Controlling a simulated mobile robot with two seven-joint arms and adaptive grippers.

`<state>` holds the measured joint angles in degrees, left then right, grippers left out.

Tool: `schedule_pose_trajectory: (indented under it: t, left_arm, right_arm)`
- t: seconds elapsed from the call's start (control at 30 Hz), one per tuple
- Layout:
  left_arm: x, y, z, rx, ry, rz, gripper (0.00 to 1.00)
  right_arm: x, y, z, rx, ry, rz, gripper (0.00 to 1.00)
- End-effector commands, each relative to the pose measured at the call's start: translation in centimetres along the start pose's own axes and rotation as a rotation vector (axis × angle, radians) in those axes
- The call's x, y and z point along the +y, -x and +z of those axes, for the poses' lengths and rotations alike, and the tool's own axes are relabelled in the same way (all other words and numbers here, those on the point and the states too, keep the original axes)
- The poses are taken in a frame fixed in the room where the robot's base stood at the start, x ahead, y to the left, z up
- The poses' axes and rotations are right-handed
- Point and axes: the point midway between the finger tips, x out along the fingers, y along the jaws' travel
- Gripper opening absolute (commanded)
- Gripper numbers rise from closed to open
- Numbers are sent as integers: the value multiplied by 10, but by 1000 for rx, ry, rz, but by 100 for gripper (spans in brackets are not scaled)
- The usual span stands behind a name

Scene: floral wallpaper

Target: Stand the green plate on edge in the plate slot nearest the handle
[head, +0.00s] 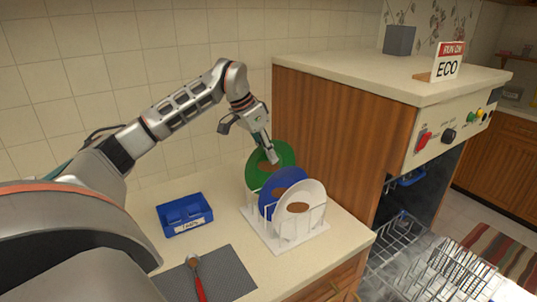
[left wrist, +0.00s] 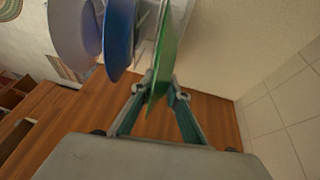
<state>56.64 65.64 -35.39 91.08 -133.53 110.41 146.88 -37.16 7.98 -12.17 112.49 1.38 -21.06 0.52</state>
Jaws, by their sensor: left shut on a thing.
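The green plate (head: 283,153) is upright on edge at the back end of the white plate rack (head: 284,243), behind the blue plate (head: 291,180). The white plate (head: 312,191) stands in front of the blue one. My left gripper (head: 269,157) is shut on the green plate's upper rim. In the left wrist view the gripper (left wrist: 160,93) has its fingers on both sides of the green plate (left wrist: 170,45), with the blue plate (left wrist: 119,38) beside it. The green plate's lower edge is hidden, so I cannot tell whether it rests in a slot. My right gripper is out of view.
A blue tub (head: 184,215) stands left of the rack. A grey mat (head: 226,273) with a red-handled tool (head: 198,280) lies in front. A wooden cabinet side (head: 335,140) rises close behind the rack. An open dishwasher with wire racks (head: 398,250) is at right.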

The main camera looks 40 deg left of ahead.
Motion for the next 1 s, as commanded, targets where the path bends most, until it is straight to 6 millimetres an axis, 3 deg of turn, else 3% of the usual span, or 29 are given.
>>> schedule_pose_trajectory:
  t: [0.57,1.0]
  left_arm:
    - [3,30,-13,1,1,0,0]
    - [6,51,-22,3,0,-1,0]
  right_arm:
    - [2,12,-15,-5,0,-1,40]
    - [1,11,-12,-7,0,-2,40]
